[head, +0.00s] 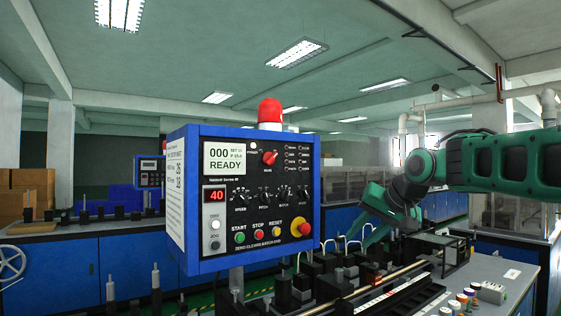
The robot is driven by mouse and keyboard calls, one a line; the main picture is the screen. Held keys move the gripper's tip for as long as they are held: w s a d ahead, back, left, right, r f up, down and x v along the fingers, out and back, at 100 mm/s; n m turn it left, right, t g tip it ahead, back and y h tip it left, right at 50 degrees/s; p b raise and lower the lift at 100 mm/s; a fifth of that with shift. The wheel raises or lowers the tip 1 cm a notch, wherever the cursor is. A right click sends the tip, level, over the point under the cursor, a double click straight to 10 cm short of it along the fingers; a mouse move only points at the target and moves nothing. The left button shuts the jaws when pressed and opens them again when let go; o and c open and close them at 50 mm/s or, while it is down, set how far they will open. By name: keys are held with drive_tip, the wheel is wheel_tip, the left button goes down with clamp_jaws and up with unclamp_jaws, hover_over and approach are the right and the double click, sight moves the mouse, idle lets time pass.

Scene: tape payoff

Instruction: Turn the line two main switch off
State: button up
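A blue control box with a black front panel (225,168) stands in the middle of the head view. A red rotary knob (269,157) sits at its upper middle, right of the "000 READY" display (224,158). The knob's small lettering is too fine to read surely, and I cannot tell which line this box serves. A smaller blue panel (151,172) stands farther back at the left. My green and black arm reaches in from the right and bends down behind the box's right side. My gripper's fingers cannot be made out. Nothing of mine touches the knob.
The front panel also carries a red mushroom button on yellow (301,228), START (239,237), STOP (258,235) and RESET (275,231) buttons, and several black knobs. A red beacon (270,112) tops the box. Machine parts crowd the bench (490,270) below and right.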

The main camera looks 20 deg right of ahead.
drive_tip(key=w+a+r+n+t+y, duration=0.1)
drive_tip(key=w+a+r, duration=0.15)
drive_tip(key=r, duration=0.35)
drive_tip(key=w+a+r+t+y, duration=0.1)
drive_tip(key=w+r+t, duration=0.1)
drive_tip(key=w+r, duration=0.3)
drive_tip(key=n+y, duration=0.3)
drive_tip(key=y, duration=0.2)
approach(275, 157)
drive_tip(key=x, duration=0.8)
drive_tip(key=shift+w+a, duration=0.1)
drive_tip(key=shift+a, duration=0.05)
